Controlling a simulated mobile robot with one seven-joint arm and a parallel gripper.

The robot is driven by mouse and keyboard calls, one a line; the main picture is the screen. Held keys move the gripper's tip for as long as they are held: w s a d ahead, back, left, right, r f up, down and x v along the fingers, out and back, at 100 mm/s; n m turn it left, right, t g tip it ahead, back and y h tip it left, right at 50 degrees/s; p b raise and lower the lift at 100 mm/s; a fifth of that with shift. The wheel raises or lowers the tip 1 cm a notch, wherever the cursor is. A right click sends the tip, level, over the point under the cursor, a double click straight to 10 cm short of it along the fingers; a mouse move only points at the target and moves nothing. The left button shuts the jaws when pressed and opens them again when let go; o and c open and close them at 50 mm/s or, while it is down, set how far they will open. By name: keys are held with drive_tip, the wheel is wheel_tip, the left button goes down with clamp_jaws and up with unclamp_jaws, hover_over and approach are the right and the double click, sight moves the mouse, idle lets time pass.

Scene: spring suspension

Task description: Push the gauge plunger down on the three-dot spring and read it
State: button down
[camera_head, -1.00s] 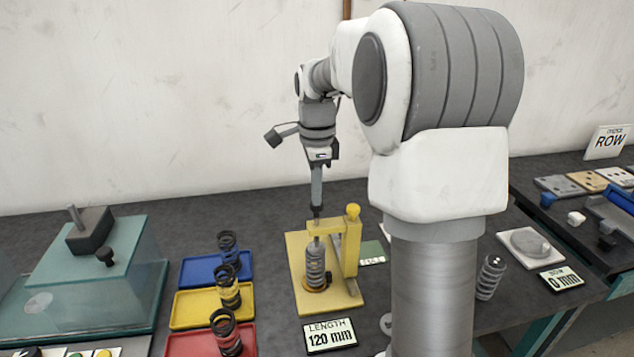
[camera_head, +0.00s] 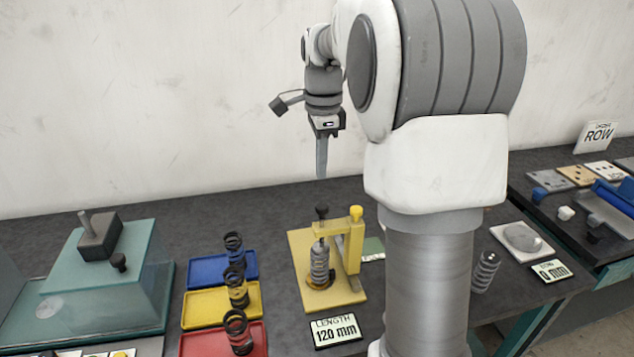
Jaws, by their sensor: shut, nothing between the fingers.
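The yellow gauge stand (camera_head: 354,248) is on the dark bench near the middle. Its plunger has a black knob (camera_head: 322,211) standing up above the yellow arm. A grey spring (camera_head: 319,264) stands upright under the plunger; I cannot make out dots on it. The length display (camera_head: 335,331) in front reads 120 mm. My gripper (camera_head: 321,177) is shut, empty and pointing down, above the black knob with a gap between them.
Blue (camera_head: 205,269), yellow (camera_head: 205,304) and red (camera_head: 205,342) trays at left each hold a dark spring. A loose spring (camera_head: 486,271) stands at right, near a white plate (camera_head: 521,241) and a 0 mm display (camera_head: 550,272). A teal fixture (camera_head: 100,285) stands far left.

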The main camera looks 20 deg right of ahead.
wheel_tip(320, 180, up, 6)
drive_tip(key=shift+r, duration=0.15)
idle(1.1)
drive_tip(key=s+a+r+n+t, duration=0.1)
drive_tip(key=s+a+n, duration=0.3)
drive_tip(key=s+n, duration=0.15)
drive_tip(key=s+a+n+t, duration=0.2)
drive_tip(key=s+a+n, duration=0.25)
drive_tip(key=s, duration=0.25)
drive_tip(key=s+a+f+n+t, duration=0.1)
drive_tip(key=s+a+f+n, duration=0.1)
drive_tip(key=s+n, duration=0.3)
drive_tip(key=s+a+f+n+t, duration=0.1)
drive_tip(key=s+f+n, duration=0.3)
drive_tip(key=s+n, duration=0.1)
drive_tip(key=shift+s+a+f, duration=0.2)
drive_tip(key=shift+s+a, duration=0.2)
drive_tip(key=shift+s, duration=0.35)
